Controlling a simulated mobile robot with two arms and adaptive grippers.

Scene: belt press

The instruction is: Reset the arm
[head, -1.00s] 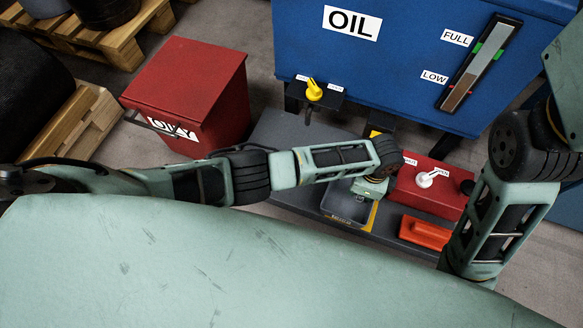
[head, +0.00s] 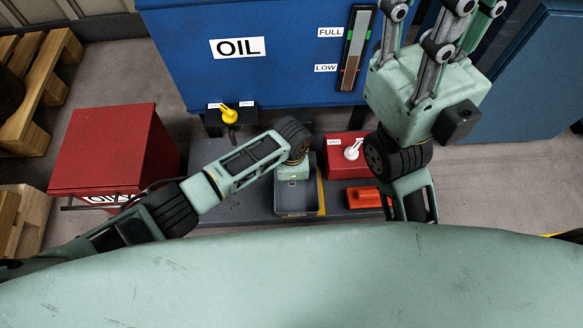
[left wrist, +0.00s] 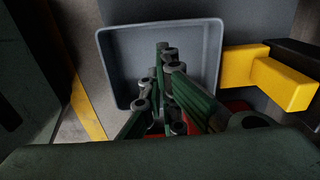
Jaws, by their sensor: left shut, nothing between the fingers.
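My left arm reaches in from the left in the head view, its gripper (head: 293,172) pointing down over a grey tray (head: 311,196). The wrist hides most of its fingers there. In the left wrist view the left gripper's fingers (left wrist: 163,85) are shut with nothing between them, in front of the same tray (left wrist: 216,62), which looks empty where it shows. My right gripper (head: 452,28) is raised at the upper right of the head view, in front of the blue tank. Its fingers point up and its tips are cut off by the top edge.
The blue OIL tank (head: 190,60) stands behind, with a level gauge (head: 356,45) and a yellow-handled valve (head: 228,114). A red box (head: 340,168) with a white handle (head: 352,151) and an orange-red block (head: 363,198) are right of the tray. A red bin (head: 110,150) stands left.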

